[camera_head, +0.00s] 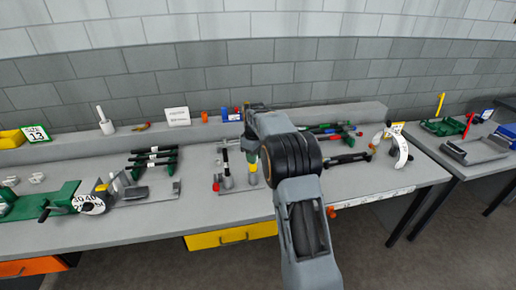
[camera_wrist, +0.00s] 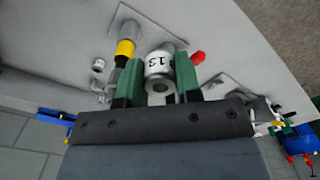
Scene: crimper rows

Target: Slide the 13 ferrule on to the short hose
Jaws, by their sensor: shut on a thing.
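My gripper (camera_wrist: 159,75) has green fingers, closed on a silver ferrule (camera_wrist: 160,66) marked 13 in the wrist view. The ferrule's open end faces the camera. In the head view my arm hides the ferrule. Beside the left finger in the wrist view is a grey piece with a yellow band (camera_wrist: 125,48), on a plate. Several short black hoses (camera_head: 153,163) lie across green holders at the left of the bench in the head view; more dark pieces (camera_head: 347,158) lie on the right. I cannot tell which one is the short hose.
A green crimper with a numbered dial (camera_head: 90,204) stands at the left. A size 13 sign (camera_head: 36,134) is beside a yellow bin (camera_head: 10,139). A plate with upright pieces (camera_head: 226,170) is left of my arm. A white gauge (camera_head: 399,150) stands at the right. The front bench edge is mostly clear.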

